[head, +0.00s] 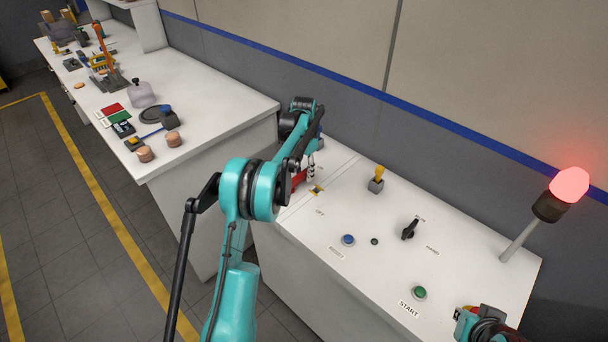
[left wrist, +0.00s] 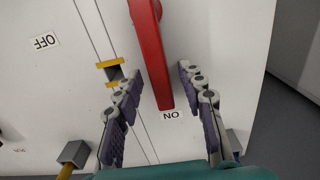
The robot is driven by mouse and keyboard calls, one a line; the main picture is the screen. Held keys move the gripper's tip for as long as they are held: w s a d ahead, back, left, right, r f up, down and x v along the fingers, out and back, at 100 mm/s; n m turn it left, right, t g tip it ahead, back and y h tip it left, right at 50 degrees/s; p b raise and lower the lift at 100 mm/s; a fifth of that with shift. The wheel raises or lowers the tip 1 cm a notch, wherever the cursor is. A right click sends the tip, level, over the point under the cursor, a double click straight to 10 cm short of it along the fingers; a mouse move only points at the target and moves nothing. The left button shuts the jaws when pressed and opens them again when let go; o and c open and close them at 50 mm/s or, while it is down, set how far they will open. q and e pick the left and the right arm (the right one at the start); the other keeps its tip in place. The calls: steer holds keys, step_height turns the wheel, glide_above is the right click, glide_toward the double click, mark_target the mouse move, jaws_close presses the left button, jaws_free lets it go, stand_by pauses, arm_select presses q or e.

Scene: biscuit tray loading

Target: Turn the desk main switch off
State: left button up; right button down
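The desk main switch is a long red lever (left wrist: 150,55) in the left wrist view. Its free end lies by the ON label (left wrist: 171,115), and the OFF label (left wrist: 45,41) is off to the left. My left gripper (left wrist: 160,80) is open, with one finger on each side of the lever and a visible gap to each. In the head view the red lever (head: 298,179) is mostly hidden behind my left gripper (head: 304,172). Part of my right arm shows at the bottom right; its fingers are not visible.
A slot with yellow edges (left wrist: 113,72) sits beside the lever. The desk top also carries a yellow-topped toggle (head: 376,181), a blue button (head: 348,240), a black knob (head: 410,229), a green button (head: 419,292) and a lit red lamp (head: 569,185). A cluttered table (head: 205,85) stands left.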

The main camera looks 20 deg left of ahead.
arm_select(q)
steer(key=shift+f, duration=0.3)
jaws_close()
